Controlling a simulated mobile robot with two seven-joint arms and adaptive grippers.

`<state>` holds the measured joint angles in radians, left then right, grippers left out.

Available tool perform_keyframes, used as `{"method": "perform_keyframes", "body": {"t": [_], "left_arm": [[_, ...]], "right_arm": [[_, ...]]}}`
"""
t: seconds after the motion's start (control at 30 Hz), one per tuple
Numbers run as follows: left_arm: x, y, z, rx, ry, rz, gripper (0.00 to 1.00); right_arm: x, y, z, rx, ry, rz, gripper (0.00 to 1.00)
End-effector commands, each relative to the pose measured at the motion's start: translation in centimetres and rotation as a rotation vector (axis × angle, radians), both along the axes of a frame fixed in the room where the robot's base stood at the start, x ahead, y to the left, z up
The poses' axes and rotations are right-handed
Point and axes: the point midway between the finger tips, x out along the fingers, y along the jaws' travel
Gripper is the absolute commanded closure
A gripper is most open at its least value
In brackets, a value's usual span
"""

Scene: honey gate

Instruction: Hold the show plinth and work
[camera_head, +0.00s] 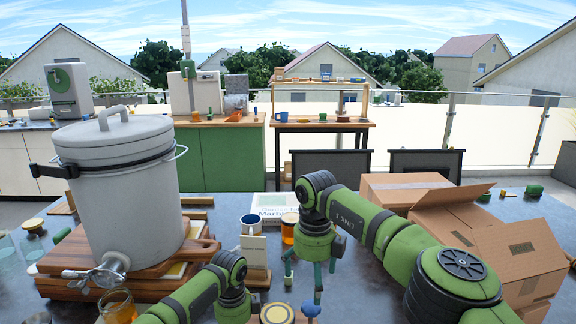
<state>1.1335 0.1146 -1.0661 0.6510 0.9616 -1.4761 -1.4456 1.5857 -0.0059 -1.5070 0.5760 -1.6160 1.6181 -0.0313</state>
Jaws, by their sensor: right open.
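A white box or block with green and blue lettering (274,204) lies flat on the grey table behind my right gripper; I cannot tell whether it is the show plinth. A pale upright card or block (254,254) stands on a wooden base in front of it, beside my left wrist. My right gripper (310,272) points down with its teal fingers apart, open and empty above the table. My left gripper (236,300) is low at the front; its fingers are hidden. The grey honey tank (122,190) with its metal gate (106,270) stands on stacked wooden boards (60,285).
A jar with amber honey (118,308) is below the gate. A blue-and-white mug (251,224) and an amber jar (289,229) stand mid-table. A yellow-topped lid (277,314) and blue knob (311,310) are at the front. Open cardboard boxes (518,255) crowd the right.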

Motion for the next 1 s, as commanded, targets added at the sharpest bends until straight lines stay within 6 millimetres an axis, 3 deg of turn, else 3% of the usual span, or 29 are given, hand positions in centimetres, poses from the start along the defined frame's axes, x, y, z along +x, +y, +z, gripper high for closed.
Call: {"method": "perform_keyframes", "body": {"t": [0.2,0.3,0.53,0.57,0.6,0.87,0.93,1.0], "left_arm": [[0.09,-0.06,0.09,-0.001,-0.004,-0.001,0.85],[0.09,-0.06,0.09,-0.001,-0.004,-0.001,0.47],[0.03,-0.03,0.04,-0.001,-0.002,0.000,0.47],[0.03,-0.03,0.03,0.000,-0.001,0.000,0.43],[0.02,-0.03,0.03,0.000,-0.001,0.000,0.27],[0.00,-0.01,0.00,0.000,0.000,0.000,0.27],[0.00,-0.01,0.00,0.000,0.000,0.000,0.07],[0.00,-0.01,-0.01,0.000,0.000,0.000,0.07]], "right_arm": [[0.00,0.00,0.00,0.000,0.000,0.000,0.00],[0.00,0.00,0.00,0.000,0.000,0.000,0.00],[0.01,-0.01,0.00,0.000,0.000,0.000,0.00],[0.01,-0.01,0.00,0.000,0.000,0.000,0.00],[0.01,-0.01,0.00,0.000,0.000,0.000,0.00],[0.01,-0.01,0.00,0.000,0.000,0.000,0.00],[0.01,-0.01,0.00,0.000,0.000,0.000,0.00],[0.01,-0.01,0.00,0.000,0.000,0.000,0.00]]}}
